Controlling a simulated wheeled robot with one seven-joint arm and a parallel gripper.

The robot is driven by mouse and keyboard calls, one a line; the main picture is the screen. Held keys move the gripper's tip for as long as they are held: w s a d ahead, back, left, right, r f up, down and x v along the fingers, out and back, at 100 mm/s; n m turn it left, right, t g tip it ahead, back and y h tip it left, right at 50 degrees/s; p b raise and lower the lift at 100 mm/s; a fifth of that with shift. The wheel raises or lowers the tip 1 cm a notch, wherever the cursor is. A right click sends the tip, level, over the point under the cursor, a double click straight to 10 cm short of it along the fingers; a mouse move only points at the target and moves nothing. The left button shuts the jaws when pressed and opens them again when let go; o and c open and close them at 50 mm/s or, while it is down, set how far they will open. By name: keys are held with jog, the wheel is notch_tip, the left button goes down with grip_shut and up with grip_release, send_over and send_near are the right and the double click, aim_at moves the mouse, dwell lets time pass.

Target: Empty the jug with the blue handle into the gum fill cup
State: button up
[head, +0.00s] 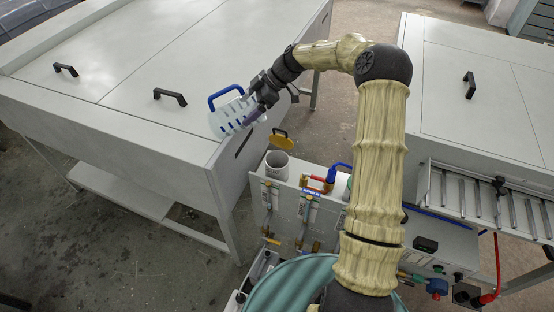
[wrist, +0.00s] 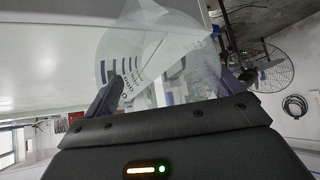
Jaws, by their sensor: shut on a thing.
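The clear jug (head: 228,118) with the blue handle (head: 211,101) is held in the air at the edge of the large grey cabinet. It looks tilted, and whether it holds liquid is hard to tell. My gripper (head: 252,113) is shut on its side, across from the handle. In the wrist view, the see-through jug (wrist: 150,48) with dark markings fills the space beyond my gripper (wrist: 168,92). The white open cup (head: 279,169), likely the gum fill cup, stands below and right of the jug, apart from it. Its printing is too small to read.
A yellow lid (head: 282,142) with a dark handle stands raised behind the cup. The cabinet's front edge (head: 200,150) lies close beside the jug. A rack of metal rods (head: 478,197) is at right.

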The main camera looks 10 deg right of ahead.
aim_at(238, 100)
jog(key=shift+r, duration=0.1)
jog(key=r+h+p, duration=0.1)
jog(key=p, duration=0.1)
jog(key=a+r+h+p, duration=0.1)
jog(key=p, duration=0.1)
jog(key=shift+r, duration=0.2)
jog(key=shift+a+r+h+p, duration=0.15)
jog(key=shift+a+h+p, duration=0.35)
jog(key=shift+h+p, duration=0.4)
jog(key=shift+a+r+h+p, duration=0.15)
jog(key=shift+a+h+p, duration=0.3)
jog(key=shift+h+p, duration=0.45)
jog(key=a+h+p, duration=0.3)
jog(key=shift+w+a+r+h, duration=0.1)
jog(key=shift+r+h, duration=0.2)
jog(key=shift+r, duration=0.05)
jog(key=shift+w+a+f+g+h+p, duration=0.1)
jog(key=shift+a+f+g+h+p, duration=0.2)
jog(key=shift+a+f+h+p, duration=0.65)
jog(key=shift+a+r+h, duration=0.1)
jog(key=shift+r+h, duration=0.15)
jog(key=shift+h, duration=0.2)
jog(key=shift+a+h+p, duration=0.4)
jog(key=shift+h+p, duration=0.2)
